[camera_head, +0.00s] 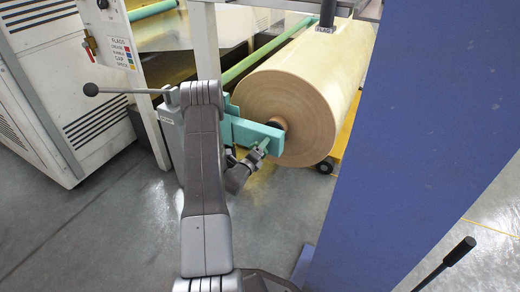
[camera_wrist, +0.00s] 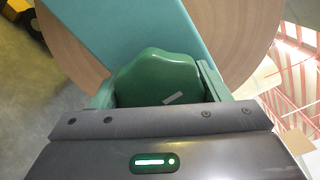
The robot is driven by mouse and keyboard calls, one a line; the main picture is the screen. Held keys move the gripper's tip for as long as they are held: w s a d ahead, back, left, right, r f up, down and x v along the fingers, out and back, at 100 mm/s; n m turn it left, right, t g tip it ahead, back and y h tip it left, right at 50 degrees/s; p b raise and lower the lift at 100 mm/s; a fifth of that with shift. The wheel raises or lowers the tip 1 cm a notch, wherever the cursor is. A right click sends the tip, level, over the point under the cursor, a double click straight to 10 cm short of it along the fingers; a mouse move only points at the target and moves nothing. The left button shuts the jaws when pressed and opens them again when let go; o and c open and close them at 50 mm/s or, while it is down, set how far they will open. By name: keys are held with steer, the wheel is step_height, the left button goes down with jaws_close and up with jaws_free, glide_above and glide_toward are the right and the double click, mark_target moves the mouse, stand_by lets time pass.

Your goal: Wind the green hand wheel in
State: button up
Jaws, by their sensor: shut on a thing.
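The green hand wheel (camera_wrist: 158,75) has a lobed rim and a small pale mark on its face in the wrist view. My gripper (camera_wrist: 157,88) is shut on it, with one pale green finger on each side. In the head view my gripper (camera_head: 250,163) is at the lower side of a teal arm (camera_head: 250,132). The wheel is small there and mostly hidden by my gripper. The teal arm reaches to the core of a large tan roll (camera_head: 290,108) and also fills the upper wrist view (camera_wrist: 140,30).
A blue panel (camera_head: 410,130) stands close on the right. A lever with a black knob (camera_head: 91,90) sticks out left of my arm. A white cabinet (camera_head: 55,80) stands at the far left. A yellow wheeled base (camera_head: 338,150) is under the roll. Grey floor (camera_head: 275,215) is open below.

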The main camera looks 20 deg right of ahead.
steer(key=shift+s+f, duration=0.1)
steer(key=o, duration=1)
steer(key=shift+a, duration=0.1)
steer(key=shift+c, duration=0.2)
steer(key=p+v, duration=0.3)
steer(key=v, duration=1)
steer(key=shift+s+a, duration=0.2)
steer(key=shift+a, duration=0.1)
steer(key=b+x, duration=0.3)
steer(key=x, duration=1.1)
steer(key=shift+d, duration=0.1)
steer(key=shift+s, duration=0.1)
